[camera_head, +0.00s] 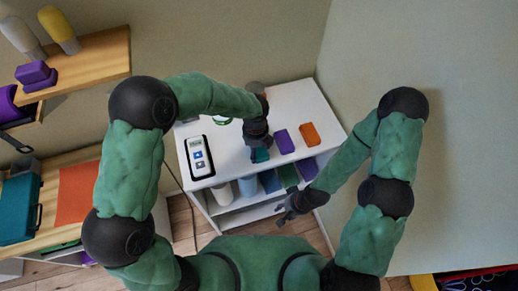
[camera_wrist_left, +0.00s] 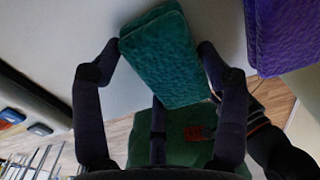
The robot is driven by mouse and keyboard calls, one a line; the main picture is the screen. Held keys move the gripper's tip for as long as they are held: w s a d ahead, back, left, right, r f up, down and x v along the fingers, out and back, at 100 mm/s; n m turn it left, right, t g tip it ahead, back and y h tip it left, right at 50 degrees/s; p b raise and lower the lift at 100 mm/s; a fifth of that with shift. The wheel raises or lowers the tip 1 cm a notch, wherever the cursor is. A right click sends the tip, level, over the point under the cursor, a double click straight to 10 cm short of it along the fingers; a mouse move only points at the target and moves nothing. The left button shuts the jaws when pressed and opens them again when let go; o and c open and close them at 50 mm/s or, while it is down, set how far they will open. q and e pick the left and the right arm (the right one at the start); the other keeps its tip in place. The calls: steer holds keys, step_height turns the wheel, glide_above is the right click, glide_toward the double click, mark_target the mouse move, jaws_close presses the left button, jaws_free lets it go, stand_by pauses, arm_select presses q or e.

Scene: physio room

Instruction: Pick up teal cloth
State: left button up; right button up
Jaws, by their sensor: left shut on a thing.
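The teal cloth (camera_head: 261,156) is a small folded pad near the front edge of the white cabinet top, partly hidden under my left gripper (camera_head: 258,146). In the left wrist view the teal cloth (camera_wrist_left: 165,50) sits between the fingers of my left gripper (camera_wrist_left: 155,66), which is shut on it. I cannot tell whether the cloth touches the cabinet top. My right gripper (camera_head: 285,212) hangs low in front of the cabinet, apart from the cloth, too small to tell open or shut.
On the white cabinet (camera_head: 275,106), a purple cloth (camera_head: 284,141) and an orange cloth (camera_head: 310,134) lie to the right. A white device (camera_head: 200,157) lies to the left. Rolled items and coloured things fill the shelf below. Wooden shelves (camera_head: 95,62) stand at the left; a wall is at right.

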arm_select(q)
steer(key=shift+r+p, duration=0.3)
steer(key=shift+r, duration=0.4)
steer(key=shift+s+a+r+p, duration=0.15)
steer(key=shift+r+p, duration=0.3)
steer(key=shift+r, duration=0.8)
steer(key=s+r, duration=0.2)
steer(key=s+a+r+p, duration=0.1)
steer(key=s+r, duration=0.1)
steer(key=r, duration=0.1)
steer(key=shift+a+r, duration=0.1)
steer(key=shift+a, duration=0.05)
steer(key=s+a+r, duration=0.1)
steer(key=s, duration=0.2)
steer(key=s+a+r+p, duration=0.1)
steer(key=s, duration=0.2)
steer(key=s+a+r+p, duration=0.1)
steer(key=s+r, duration=0.1)
steer(key=s, duration=0.1)
steer(key=shift+a, duration=0.1)
steer(key=o, duration=0.5)
steer(key=c, duration=0.4)
steer(key=shift+w+f, duration=0.1)
